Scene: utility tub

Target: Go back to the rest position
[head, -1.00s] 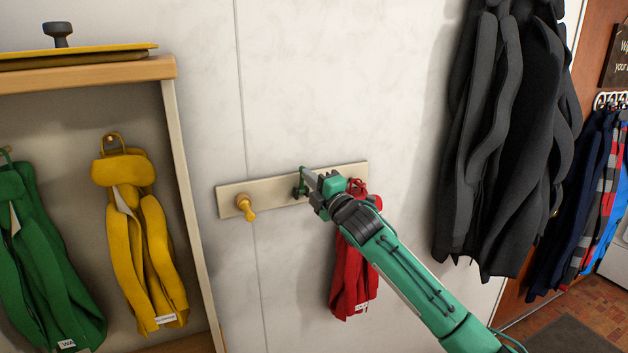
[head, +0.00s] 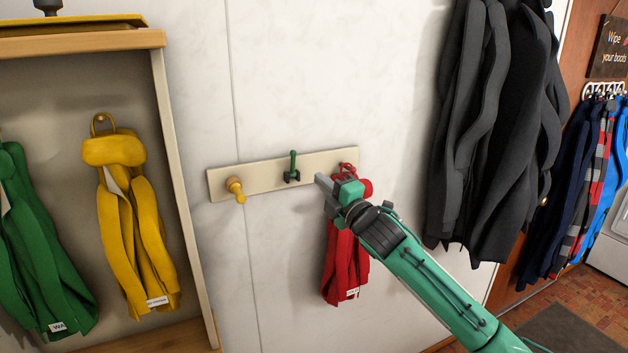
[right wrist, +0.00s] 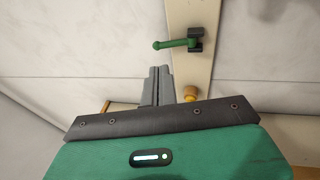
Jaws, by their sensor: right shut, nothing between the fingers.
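My right gripper (head: 322,181) is shut and empty, just to the right of a green hook (head: 293,164) on a pale peg board (head: 262,178). In the right wrist view its closed fingers (right wrist: 158,84) lie beside the board, with the green hook (right wrist: 178,43) above them and apart from them. A yellow peg (head: 236,187) is at the board's left end. A red garment (head: 345,268) hangs at the board's right end, partly hidden behind my gripper and arm. My left gripper is not in view.
A wooden cubby (head: 165,130) on the left holds a yellow garment (head: 140,240) and a green garment (head: 38,250). Large dark coats (head: 490,140) hang at the right, near several other garments (head: 570,180).

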